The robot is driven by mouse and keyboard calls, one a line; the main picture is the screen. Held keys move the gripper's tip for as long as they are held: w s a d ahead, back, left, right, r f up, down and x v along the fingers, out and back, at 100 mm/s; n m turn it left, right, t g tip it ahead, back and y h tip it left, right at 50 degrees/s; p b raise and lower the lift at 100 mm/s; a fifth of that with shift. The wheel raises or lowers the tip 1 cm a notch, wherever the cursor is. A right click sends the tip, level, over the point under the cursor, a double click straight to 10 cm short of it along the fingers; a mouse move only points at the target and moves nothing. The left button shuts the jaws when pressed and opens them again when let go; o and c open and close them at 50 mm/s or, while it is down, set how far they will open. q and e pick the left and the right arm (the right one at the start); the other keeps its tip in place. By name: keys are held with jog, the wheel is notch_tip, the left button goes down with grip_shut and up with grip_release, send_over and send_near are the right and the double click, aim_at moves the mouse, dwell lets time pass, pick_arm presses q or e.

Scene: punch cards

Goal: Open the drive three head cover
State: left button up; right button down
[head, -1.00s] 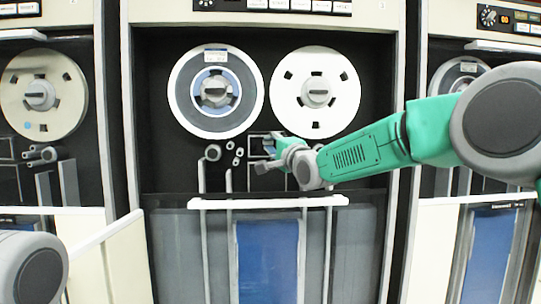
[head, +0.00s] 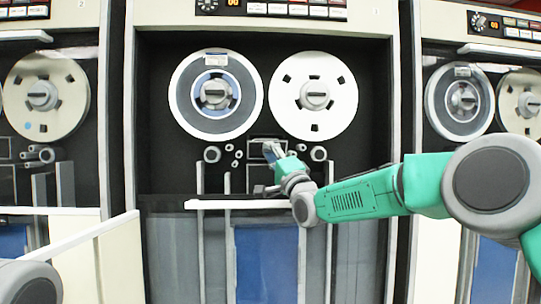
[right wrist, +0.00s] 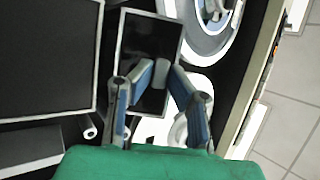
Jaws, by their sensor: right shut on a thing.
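The middle tape drive has a small dark head cover (head: 256,146) with a grey rim, below and between its two reels. In the right wrist view it looks like a dark grey-rimmed panel (right wrist: 146,32). My right gripper (head: 270,150) points up and left at the cover. In the right wrist view its two blue-grey fingers close around a small grey piece (right wrist: 160,74) in front of the panel, probably the cover's handle. The fingers hide part of the cover. My left gripper is not in view.
A grey-and-white reel (head: 240,95) and a white reel (head: 338,97) sit above the cover. Small rollers (head: 212,154) flank it. A white ledge (head: 235,204) runs below. Neighbouring drives stand on both sides, and a white door edge (head: 82,237) juts out at left.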

jog(key=shift+a+f, duration=0.1)
jog(key=shift+f, duration=0.15)
jog(key=c, duration=1.6)
grip_release()
jog(key=shift+o, duration=0.2)
jog(key=shift+w, duration=0.15)
jog(key=shift+a+r, duration=0.1)
jog(key=v, duration=1.2)
